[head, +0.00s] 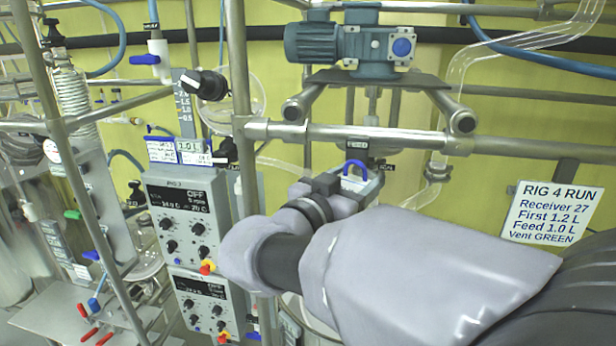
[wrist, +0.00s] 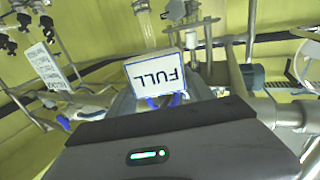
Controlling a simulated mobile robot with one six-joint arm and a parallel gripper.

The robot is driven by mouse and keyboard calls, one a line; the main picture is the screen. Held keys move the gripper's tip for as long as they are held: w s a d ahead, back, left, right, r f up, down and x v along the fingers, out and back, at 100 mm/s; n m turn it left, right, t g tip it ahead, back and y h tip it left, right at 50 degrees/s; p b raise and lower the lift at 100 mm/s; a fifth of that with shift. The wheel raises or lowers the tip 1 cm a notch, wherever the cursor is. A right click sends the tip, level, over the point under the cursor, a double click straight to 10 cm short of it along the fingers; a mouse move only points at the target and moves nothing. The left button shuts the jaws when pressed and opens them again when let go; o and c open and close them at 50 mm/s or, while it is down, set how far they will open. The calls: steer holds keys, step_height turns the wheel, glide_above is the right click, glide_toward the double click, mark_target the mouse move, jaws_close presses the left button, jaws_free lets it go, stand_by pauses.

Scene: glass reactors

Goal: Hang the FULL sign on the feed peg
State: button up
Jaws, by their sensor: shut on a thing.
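My gripper (head: 346,183) is shut on the FULL sign and holds it in front of the steel frame, below the horizontal rail. In the wrist view the FULL sign (wrist: 155,73) is a white plate with a blue border, its text upside down in the picture. Blue parts show at the gripper (wrist: 165,100). In the head view a blue loop (head: 354,166) stands up at the gripper, and most of the plate is hidden. I cannot tell which fitting is the feed peg; a small dark label (head: 357,145) is on the rail just behind the loop.
A motor (head: 345,45) sits on a plate above the rail (head: 340,135). A RIG 4 RUN board (head: 552,213) hangs at right. Clear tubing (head: 455,90) runs down right of the motor.

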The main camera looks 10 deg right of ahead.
stand_by(0.4)
steer(key=o, duration=1.5)
steer(key=shift+c, duration=1.2)
steer(key=shift+s+a+f+b, duration=0.1)
steer(key=shift+s+a+b, duration=0.2)
steer(key=shift+b, duration=0.05)
steer(key=shift+b+v, duration=1.8)
steer(key=shift+v, duration=1.3)
